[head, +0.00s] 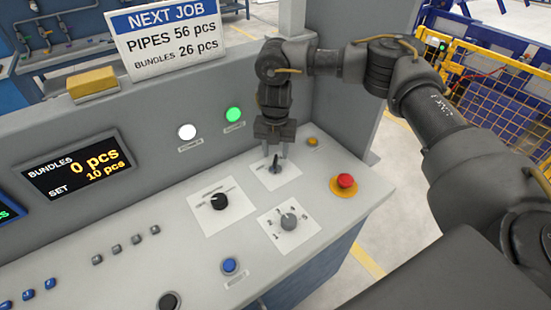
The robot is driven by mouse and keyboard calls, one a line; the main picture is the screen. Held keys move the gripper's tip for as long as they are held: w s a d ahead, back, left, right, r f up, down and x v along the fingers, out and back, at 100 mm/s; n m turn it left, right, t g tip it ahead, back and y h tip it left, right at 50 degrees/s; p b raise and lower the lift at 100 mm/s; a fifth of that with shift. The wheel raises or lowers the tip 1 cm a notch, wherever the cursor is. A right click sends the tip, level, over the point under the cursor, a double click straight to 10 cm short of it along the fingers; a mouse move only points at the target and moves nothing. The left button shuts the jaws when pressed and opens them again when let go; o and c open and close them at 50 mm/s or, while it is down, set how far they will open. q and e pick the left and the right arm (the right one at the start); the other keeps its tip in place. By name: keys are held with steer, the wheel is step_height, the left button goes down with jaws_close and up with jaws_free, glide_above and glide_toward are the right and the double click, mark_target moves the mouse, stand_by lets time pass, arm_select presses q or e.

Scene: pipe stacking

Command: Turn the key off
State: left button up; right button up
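The key (276,169) is a small dark piece on a white plate (290,178) at the back right of the console's panel. My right gripper (275,155) points down right over the key, with its two fingers on either side of it. The fingers look apart; whether they touch the key is too small to tell. My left gripper is out of view.
A black knob (219,202), a grey selector knob (289,221) and a red emergency button (345,182) stand near the key. A blue button (229,266) is in front. A white lamp (187,131) and a lit green lamp (233,115) are on the upright panel.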

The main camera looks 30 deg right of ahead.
mark_target(275, 158)
steer(key=shift+f, duration=0.6)
steer(key=shift+f+b, duration=1.2)
steer(key=shift+f, duration=0.65)
jaws_close()
